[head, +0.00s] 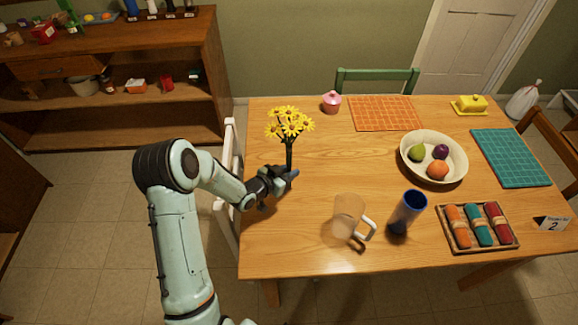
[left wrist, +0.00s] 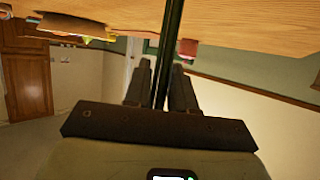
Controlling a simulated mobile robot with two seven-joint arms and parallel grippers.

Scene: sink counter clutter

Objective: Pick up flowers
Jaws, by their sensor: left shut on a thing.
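The flowers (head: 290,122) are a bunch of yellow blooms on dark stems, upright near the table's left edge in the head view. My left gripper (head: 288,174) is shut on the dark stems below the blooms. In the left wrist view, the dark stems (left wrist: 168,55) run between the two fingers of my left gripper (left wrist: 161,82). The blooms are out of the wrist view. Whether the stem ends touch the table, I cannot tell. My right gripper is not in view.
On the wooden table (head: 310,240) stand a clear pitcher (head: 348,214), a blue cup (head: 408,212), a fruit bowl (head: 407,163), a tray of rolled cloths (head: 483,248) and a pink pot (head: 331,102). A white chair (head: 226,215) is at the left edge. Bare tabletop lies right of the flowers.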

